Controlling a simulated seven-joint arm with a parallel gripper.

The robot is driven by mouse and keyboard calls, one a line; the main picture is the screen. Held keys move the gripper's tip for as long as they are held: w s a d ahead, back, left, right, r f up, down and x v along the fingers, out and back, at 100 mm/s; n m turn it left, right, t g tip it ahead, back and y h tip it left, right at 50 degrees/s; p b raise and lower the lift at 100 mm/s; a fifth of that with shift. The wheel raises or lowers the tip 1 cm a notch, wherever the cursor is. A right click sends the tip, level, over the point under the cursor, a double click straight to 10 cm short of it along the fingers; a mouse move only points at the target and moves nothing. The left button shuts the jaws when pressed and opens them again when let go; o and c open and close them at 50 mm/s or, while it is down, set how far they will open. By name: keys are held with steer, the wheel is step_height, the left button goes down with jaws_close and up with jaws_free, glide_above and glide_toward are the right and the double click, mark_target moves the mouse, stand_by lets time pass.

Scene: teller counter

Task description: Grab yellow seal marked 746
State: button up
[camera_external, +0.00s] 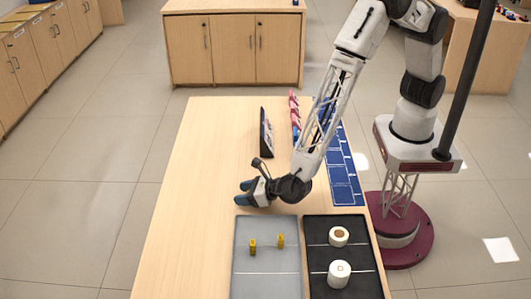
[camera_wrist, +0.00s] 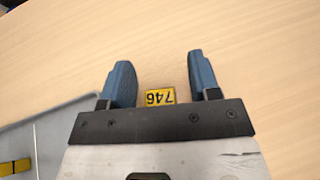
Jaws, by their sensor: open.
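The yellow seal marked 746 (camera_wrist: 160,96) shows in the wrist view between my two blue fingers, close to the gripper's dark front edge, which seems to cover its lower part. Its number reads upside down. I cannot tell how far it is below the fingers. My gripper (camera_wrist: 161,64) is open, with clear gaps on both sides of the seal. In the external view my gripper (camera_external: 243,192) is low over the wooden table, just behind the grey tray (camera_external: 267,285). The 746 seal is not visible there, likely hidden by the gripper.
Two other yellow seals (camera_external: 252,247) (camera_external: 281,241) stand on the grey tray. A black tray (camera_external: 345,253) with two white rolls (camera_external: 339,274) is beside it. A dark stand (camera_external: 266,132), pink items (camera_external: 294,115) and a blue mat (camera_external: 343,170) are farther back. The table's left side is clear.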

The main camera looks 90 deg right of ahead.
steer(key=shift+c, duration=0.4)
steer(key=c, duration=0.9)
steer(key=shift+r, duration=0.1)
steer(key=shift+r, duration=1.7)
steer(key=s+d, duration=0.3)
steer(key=s, duration=0.1)
steer(key=s+d+r, duration=0.1)
steer(key=s+d, duration=0.1)
steer(key=s, duration=0.3)
steer(key=s+d, duration=0.3)
steer(key=s, duration=0.1)
steer(key=shift+s+d+r, duration=0.2)
steer(key=shift+s+d, duration=0.05)
steer(key=shift+d, duration=0.1)
